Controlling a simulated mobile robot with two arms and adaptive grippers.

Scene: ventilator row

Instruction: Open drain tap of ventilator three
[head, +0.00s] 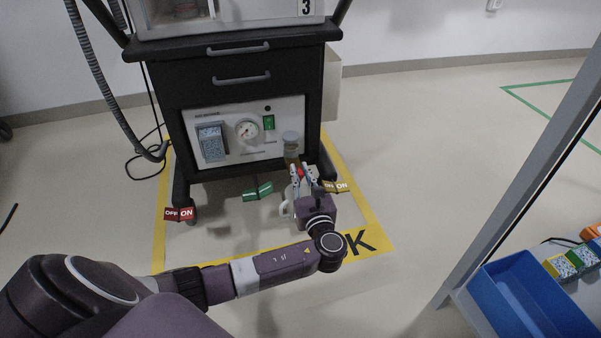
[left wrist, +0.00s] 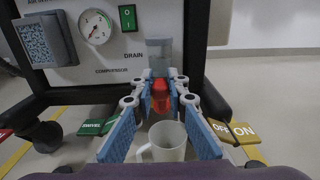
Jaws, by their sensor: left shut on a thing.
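The ventilator cart (head: 240,110) stands ahead, with the number 3 on its upper part. Its lower white panel (head: 247,132) carries a gauge and a green switch, and the left wrist view shows the word DRAIN. A clear water trap (head: 290,142) hangs at the panel's right, also in the left wrist view (left wrist: 159,54). The red drain tap (left wrist: 160,95) sits under it. My left gripper (head: 303,174) is shut on the red tap, with a blue-padded finger on each side. A white cup (left wrist: 166,141) stands below the tap. My right gripper is not in view.
Castors have pedals: red OFF/ON (head: 178,214) at left, green swivel (head: 258,191) in the middle, yellow OFF/ON (head: 336,186) at right. Yellow floor tape (head: 372,222) surrounds the cart. A blue bin (head: 530,297) and a grey post (head: 520,160) stand at right. A hose hangs at left.

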